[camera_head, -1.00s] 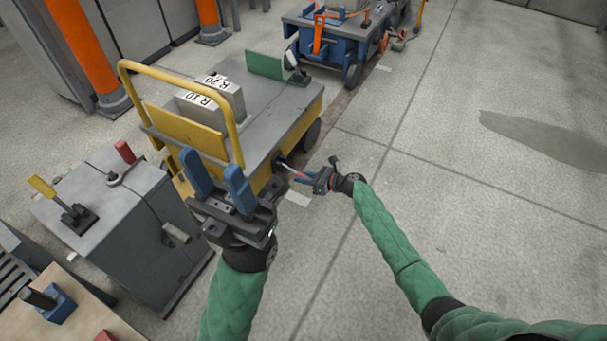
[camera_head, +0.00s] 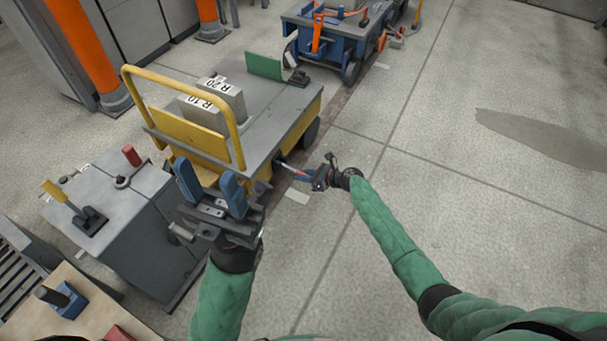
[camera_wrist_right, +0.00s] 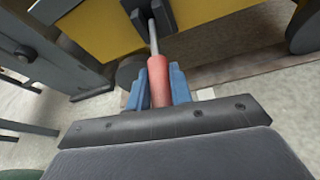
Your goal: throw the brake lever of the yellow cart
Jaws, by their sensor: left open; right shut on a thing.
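The yellow cart (camera_head: 290,135) stands at the centre left, with a grey deck and a yellow push handle. Its brake lever (camera_head: 292,170) sticks out low from the near right side, a thin metal rod with a red grip. In the right wrist view the red grip (camera_wrist_right: 158,80) lies between the two blue fingers, and the rod runs up to a dark mount on the yellow side. My right gripper (camera_head: 307,174) is shut on this grip. My left gripper (camera_head: 211,188) is open and empty, in front of the cart's handle end in the picture.
A grey cabinet (camera_head: 150,235) with a yellow-handled lever and a red-handled lever stands at the left. The cart carries grey blocks (camera_head: 213,98) and a green plate (camera_head: 264,66). A blue cart (camera_head: 325,40) stands behind. The floor at the right is clear.

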